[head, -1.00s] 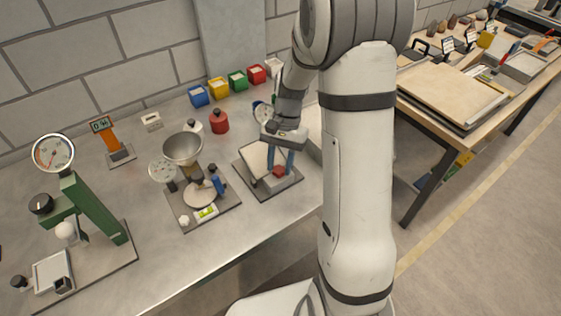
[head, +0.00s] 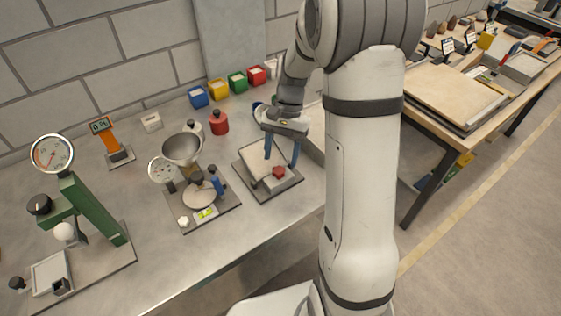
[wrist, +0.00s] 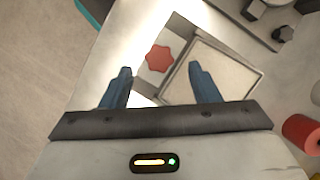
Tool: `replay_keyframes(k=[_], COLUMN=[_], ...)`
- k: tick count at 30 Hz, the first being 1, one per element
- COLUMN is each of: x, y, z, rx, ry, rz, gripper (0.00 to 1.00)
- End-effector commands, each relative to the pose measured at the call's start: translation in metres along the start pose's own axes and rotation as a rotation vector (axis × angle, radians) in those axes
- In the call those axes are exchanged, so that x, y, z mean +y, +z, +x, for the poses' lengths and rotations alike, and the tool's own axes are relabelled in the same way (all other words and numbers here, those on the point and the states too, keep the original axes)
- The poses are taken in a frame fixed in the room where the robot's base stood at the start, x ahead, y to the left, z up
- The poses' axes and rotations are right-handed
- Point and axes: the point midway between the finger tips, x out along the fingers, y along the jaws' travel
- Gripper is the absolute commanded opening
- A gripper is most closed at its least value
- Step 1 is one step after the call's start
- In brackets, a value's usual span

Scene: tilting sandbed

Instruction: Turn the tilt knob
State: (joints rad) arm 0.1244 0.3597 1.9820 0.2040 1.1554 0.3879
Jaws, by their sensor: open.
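The red tilt knob (head: 278,172) sits at the front of a small grey device with a pale sand tray (head: 256,160). In the wrist view the knob (wrist: 159,58) is a red lobed shape beside the tray (wrist: 222,82). My gripper (head: 281,160) is over the device, its blue fingers apart and pointing down. In the wrist view my gripper (wrist: 160,70) has the knob between the lines of its two fingers, a little beyond the tips. Nothing is between the fingers. I cannot tell the exact height of the tips above the knob.
Left of the device stands another apparatus with a funnel (head: 182,149) and a blue bottle. A red canister (head: 219,123) stands behind. A green press with a dial (head: 52,153) is at far left. The bench front is clear.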

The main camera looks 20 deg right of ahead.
Motion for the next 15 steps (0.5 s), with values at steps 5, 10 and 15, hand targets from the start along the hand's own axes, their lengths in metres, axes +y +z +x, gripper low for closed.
replay_keyframes(k=[5,10,15], x=[0.0,0.0,0.0], y=[-0.001,-0.001,0.0], z=[-0.03,-0.045,-0.047], rx=[0.004,0.003,0.001], ry=[-0.001,0.0,0.001], rz=[-0.001,-0.001,0.0], gripper=[0.55,0.55,0.55])
